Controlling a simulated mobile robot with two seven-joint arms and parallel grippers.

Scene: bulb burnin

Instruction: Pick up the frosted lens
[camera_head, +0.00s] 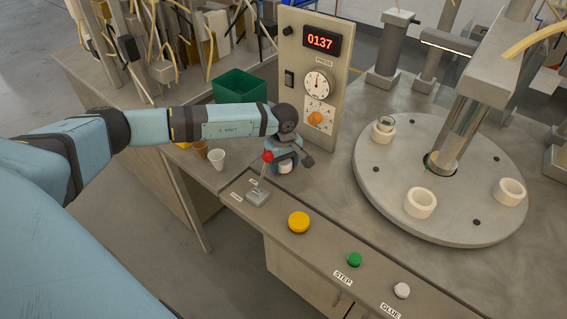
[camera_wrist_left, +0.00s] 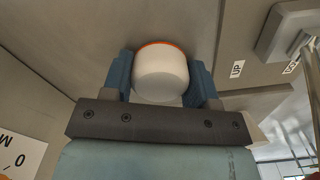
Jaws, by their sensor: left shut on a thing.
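The frosted lens (camera_head: 285,168) looks like a small white rounded piece, low beside the control panel in the head view. In the left wrist view the lens (camera_wrist_left: 161,74) is white with a thin orange rim and sits between two blue fingers. My left gripper (camera_head: 287,160) is shut on it. The gripper hides part of the lens in the head view. I cannot tell whether the lens touches the surface under it. My right gripper is in neither view.
The control panel (camera_head: 311,75) with a red display stands just behind my gripper. A red-knobbed lever (camera_head: 267,157) is close in front. A white cup (camera_head: 217,160) and a green bin (camera_head: 240,86) are left. A round turntable (camera_head: 385,192) with several white holders is right.

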